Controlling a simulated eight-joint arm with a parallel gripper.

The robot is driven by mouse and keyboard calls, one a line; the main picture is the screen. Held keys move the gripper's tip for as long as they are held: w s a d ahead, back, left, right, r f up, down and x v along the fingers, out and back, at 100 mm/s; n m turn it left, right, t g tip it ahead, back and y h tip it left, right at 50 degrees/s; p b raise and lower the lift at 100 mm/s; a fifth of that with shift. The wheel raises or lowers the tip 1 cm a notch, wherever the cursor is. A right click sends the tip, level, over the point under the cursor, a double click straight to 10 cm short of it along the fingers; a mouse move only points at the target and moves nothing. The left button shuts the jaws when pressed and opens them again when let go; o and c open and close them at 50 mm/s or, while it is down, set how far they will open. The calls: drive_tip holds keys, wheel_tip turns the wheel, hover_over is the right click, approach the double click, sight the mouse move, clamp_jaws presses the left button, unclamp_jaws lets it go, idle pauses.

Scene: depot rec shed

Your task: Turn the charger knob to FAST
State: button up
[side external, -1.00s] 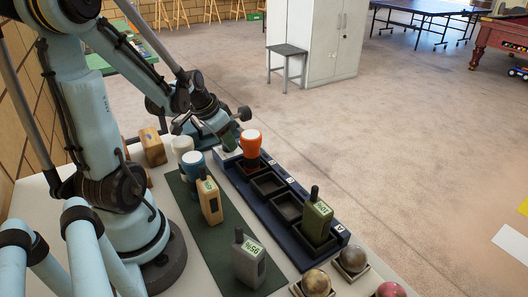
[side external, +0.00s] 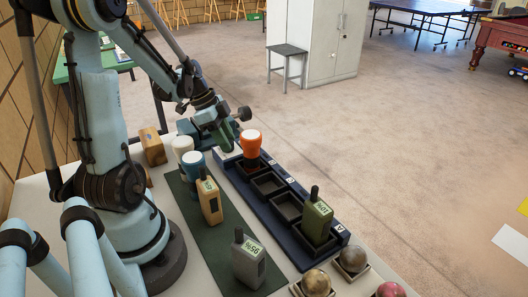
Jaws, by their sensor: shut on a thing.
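The charger is a long dark blue dock (side external: 275,210) with a row of square sockets, running from the upper middle toward the lower right. A pale panel (side external: 229,156) shows at its far end. My gripper (side external: 226,141) is down at that end, just above the panel, and is shut on the charger knob. The jaws hide the knob, so its pointer and the FAST mark cannot be read. An olive radio (side external: 317,220) stands upright in the near socket. An orange-topped item (side external: 251,142) stands at the far socket, close to the right of my gripper.
A wooden block (side external: 152,147) stands farther left. Balls (side external: 317,283) sit in holders at the near end. Middle sockets are empty.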

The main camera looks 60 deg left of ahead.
drive_tip(key=shift+m+g, duration=0.3)
drive_tip(key=shift+m, duration=0.3)
drive_tip(key=o, duration=1)
drive_tip(key=shift+r, duration=0.1)
drive_tip(key=v, duration=1.2)
drive_tip(key=shift+a, duration=0.15)
drive_tip(key=w+d+n, duration=0.1)
drive_tip(key=d, duration=0.3)
drive_tip(key=w+d+n+y, duration=0.1)
drive_tip(key=d+n, duration=0.1)
drive_tip(key=d, duration=0.2)
drive_tip(key=w+d+f+n+y, duration=0.1)
drive_tip(key=w+d, duration=0.1)
drive_tip(key=d, duration=0.2)
drive_tip(key=shift+w, duration=0.15)
drive_tip(key=d+n+t, duration=0.1)
drive_tip(key=d, duration=0.3)
drive_tip(key=d+f+n+t, duration=0.1)
drive_tip(key=d+n, duration=0.1)
drive_tip(key=d, duration=0.2)
drive_tip(key=d+n+t+y, duration=0.1)
drive_tip(key=d+n+t, duration=0.1)
drive_tip(key=d, duration=0.2)
drive_tip(key=shift+w+f, duration=0.15)
drive_tip(key=shift+f, duration=0.1)
